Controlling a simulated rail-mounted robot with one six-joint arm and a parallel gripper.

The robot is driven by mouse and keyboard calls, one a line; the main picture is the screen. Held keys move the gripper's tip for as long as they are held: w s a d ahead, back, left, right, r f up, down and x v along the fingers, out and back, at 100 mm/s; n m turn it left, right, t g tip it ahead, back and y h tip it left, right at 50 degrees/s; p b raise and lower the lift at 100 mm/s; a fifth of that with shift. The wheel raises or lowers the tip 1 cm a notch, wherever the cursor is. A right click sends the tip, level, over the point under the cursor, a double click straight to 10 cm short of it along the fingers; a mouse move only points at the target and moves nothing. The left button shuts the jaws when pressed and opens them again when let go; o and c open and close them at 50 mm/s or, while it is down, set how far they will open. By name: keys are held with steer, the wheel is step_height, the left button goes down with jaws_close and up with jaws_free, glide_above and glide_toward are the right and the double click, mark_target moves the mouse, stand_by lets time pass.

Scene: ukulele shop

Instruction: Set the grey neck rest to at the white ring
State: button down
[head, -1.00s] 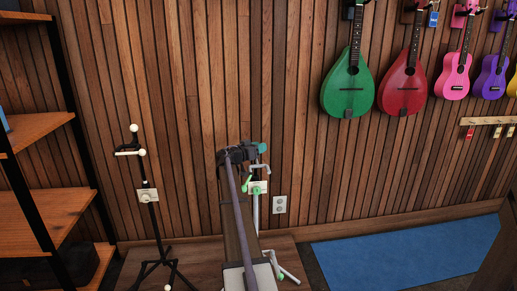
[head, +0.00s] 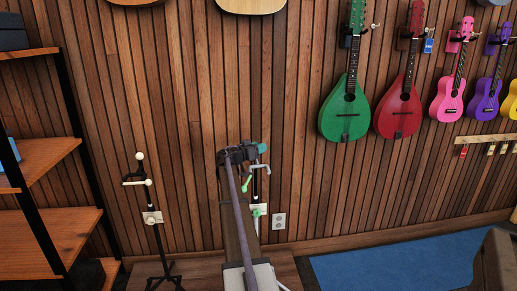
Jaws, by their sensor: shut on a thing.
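My gripper (head: 250,151) is at the end of my arm, in the middle of the head view, at the upper part of a thin stand (head: 256,190). The light grey neck rest (head: 261,167) shows just below and to the right of the gripper. My gripper is shut, apparently on the neck rest, but my dark wrist hides the contact. A green lever (head: 246,183) hangs just below it, and a green knob (head: 257,213) is lower on the stand. A teal end (head: 262,148) shows beside the gripper. I cannot make out a white ring on this stand.
A second black stand (head: 157,235) with cream parts stands to the left. Wooden shelves (head: 45,155) are at the far left. Green (head: 345,118) and red (head: 398,113) instruments hang on the slatted wall. A blue mat (head: 395,268) lies at lower right.

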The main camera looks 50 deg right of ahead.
steer(key=shift+f, duration=0.1)
steer(key=c, duration=0.8)
jaws_free()
steer(key=shift+o, duration=0.2)
steer(key=v, duration=1.1)
steer(key=shift+d, duration=0.1)
steer(key=s+a+f+n+t+y, duration=0.1)
steer(key=a+f+n+y, duration=0.2)
steer(key=a, duration=0.7)
steer(key=s+a+f+n+t+y, duration=0.15)
steer(key=a+f, duration=0.35)
steer(key=a, duration=0.5)
steer(key=s+a+f+n+t+y, duration=0.1)
steer(key=a+f+n+y, duration=0.2)
steer(key=a, duration=0.6)
steer(key=s+a+f+n+y, duration=0.25)
steer(key=s+a, duration=0.25)
steer(key=a, duration=0.5)
steer(key=s+a+f+n+y, duration=0.2)
steer(key=s+a+n+y, duration=0.2)
steer(key=a, duration=0.6)
steer(key=s+a+f+n+y, duration=0.25)
steer(key=s+a+n, duration=0.2)
steer(key=a, duration=0.55)
step_height(320, 180, up, 24)
steer(key=a+y+p, duration=0.1)
steer(key=p, duration=2.2)
steer(key=shift+r, duration=0.2)
